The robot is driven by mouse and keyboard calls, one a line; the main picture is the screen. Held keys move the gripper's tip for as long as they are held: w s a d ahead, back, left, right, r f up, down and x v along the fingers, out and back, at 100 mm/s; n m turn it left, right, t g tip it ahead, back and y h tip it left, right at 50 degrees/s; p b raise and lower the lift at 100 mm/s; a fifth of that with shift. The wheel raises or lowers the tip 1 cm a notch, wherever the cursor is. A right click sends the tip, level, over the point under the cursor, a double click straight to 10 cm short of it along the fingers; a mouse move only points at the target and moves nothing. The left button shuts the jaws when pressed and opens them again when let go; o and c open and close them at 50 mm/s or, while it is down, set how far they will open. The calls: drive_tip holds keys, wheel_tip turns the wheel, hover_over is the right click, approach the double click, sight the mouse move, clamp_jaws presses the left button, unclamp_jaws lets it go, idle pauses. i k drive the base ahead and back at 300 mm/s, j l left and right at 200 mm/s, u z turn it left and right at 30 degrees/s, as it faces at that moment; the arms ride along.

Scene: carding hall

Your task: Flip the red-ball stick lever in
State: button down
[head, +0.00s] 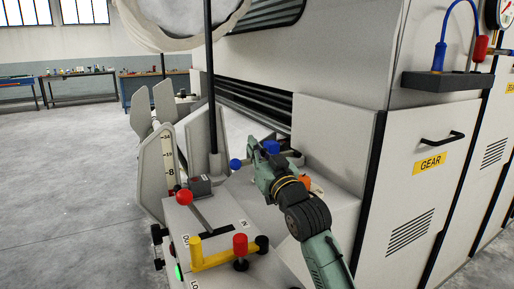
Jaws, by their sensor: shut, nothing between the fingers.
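The red-ball stick lever stands on the pale control box. Its red ball (184,197) tops a dark stick (202,216) that leans left out of a dark slot, toward the label that seems to read OUT (186,241). The IN label (243,223) is at the slot's right end. My gripper (256,148) is to the right of and beyond the red ball, clear of it, near the blue knobs. It is shut and empty; its fingertips are small and partly hidden among the parts behind.
A blue ball (235,164) and a blue knob (271,147) are close to my gripper. A yellow bar handle (212,260) and a red-topped knob (240,243) stand in front of the slot. A black upright rod (209,80) rises behind. Open floor (70,190) lies left.

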sight(184, 197)
drive_tip(key=k+l, duration=0.75)
drive_tip(key=k, duration=0.1)
